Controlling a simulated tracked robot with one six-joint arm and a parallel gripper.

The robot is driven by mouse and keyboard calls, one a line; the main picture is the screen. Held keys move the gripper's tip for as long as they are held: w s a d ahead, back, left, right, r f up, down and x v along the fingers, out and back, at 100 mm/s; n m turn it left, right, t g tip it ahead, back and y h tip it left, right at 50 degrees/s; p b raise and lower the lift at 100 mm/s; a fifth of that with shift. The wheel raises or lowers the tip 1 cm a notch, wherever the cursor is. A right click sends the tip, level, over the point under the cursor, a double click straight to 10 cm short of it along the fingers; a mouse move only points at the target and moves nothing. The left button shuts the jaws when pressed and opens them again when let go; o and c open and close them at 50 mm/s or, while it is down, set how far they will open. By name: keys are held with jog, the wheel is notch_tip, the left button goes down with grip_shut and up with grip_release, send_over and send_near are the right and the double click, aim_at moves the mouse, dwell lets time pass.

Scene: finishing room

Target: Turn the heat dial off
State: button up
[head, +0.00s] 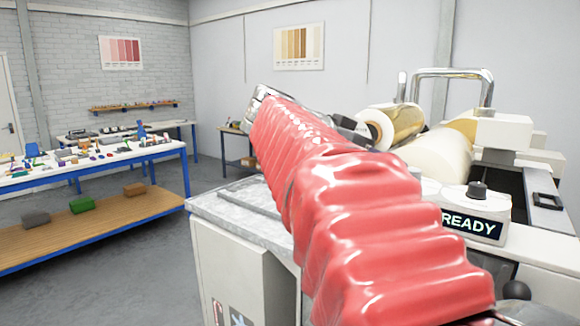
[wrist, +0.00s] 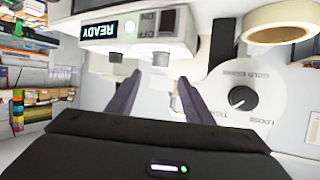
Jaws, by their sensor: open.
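The white control box with the lit READY display (head: 472,224) stands on the machine at the right in the head view. A black knob (head: 478,190) sits on its top. In the wrist view the same READY display (wrist: 98,28) appears with a green light and a black control (wrist: 167,20) beside ON and OFF lettering. No heat label is readable, so I cannot tell which control is the heat dial. My gripper (wrist: 158,78) is open and empty, its fingers pointing towards the box, apparently apart from it. My red-sleeved arm hides part of the machine in the head view.
A round white dial (wrist: 240,97), lettered with words like LOOSE, lies right of my fingers. A tape-like roll (wrist: 280,28) is above it. A gold foil roll (head: 392,125) and a cream roller (head: 440,155) are behind my arm. A cluttered workbench (head: 95,160) stands far left.

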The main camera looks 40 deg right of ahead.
aim_at(411, 170)
jog(key=x, duration=1.1)
jog(key=shift+c, duration=0.4)
jog(key=c, duration=0.9)
jog(key=shift+w+a, duration=0.1)
jog(key=shift+a, duration=0.05)
jog(key=shift+c, duration=0.3)
jog(key=shift+d+r, duration=0.1)
jog(key=shift+d, duration=0.1)
